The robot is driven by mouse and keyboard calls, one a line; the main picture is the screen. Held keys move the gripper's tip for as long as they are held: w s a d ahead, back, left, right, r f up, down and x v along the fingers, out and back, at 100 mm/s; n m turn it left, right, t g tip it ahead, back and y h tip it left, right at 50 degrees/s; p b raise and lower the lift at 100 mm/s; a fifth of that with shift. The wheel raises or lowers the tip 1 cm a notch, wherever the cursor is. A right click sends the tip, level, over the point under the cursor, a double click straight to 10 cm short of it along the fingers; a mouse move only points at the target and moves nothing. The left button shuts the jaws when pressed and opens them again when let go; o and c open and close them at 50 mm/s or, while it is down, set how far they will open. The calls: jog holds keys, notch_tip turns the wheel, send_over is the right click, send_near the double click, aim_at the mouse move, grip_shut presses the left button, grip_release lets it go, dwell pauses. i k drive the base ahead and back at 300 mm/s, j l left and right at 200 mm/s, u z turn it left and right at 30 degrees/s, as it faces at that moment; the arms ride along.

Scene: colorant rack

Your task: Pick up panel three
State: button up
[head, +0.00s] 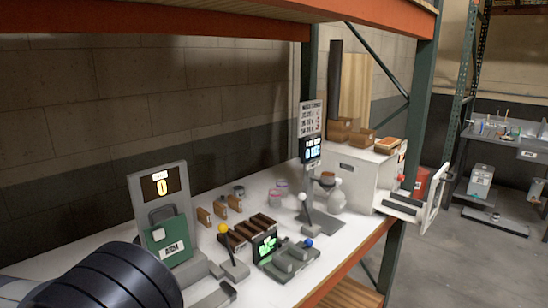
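Three small brown upright panels stand in a row on the white shelf: a left panel (203,216), a middle panel (220,208) and a right panel (235,202). No number is readable on them, so I cannot tell which is panel three. A dark rack with brown slats (252,229) lies just in front of them. Part of my arm shows as a black ribbed piece at the lower left. My gripper is not in view.
A display stand (158,188) with a green case (168,242) stands at left. Levers with a yellow knob (222,229) and a blue knob (308,243) stand near the front. A white cabinet (362,180) with boxes on top stands at right. An orange beam (170,22) crosses overhead.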

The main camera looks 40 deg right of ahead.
aim_at(387, 143)
jog(key=z, duration=2.15)
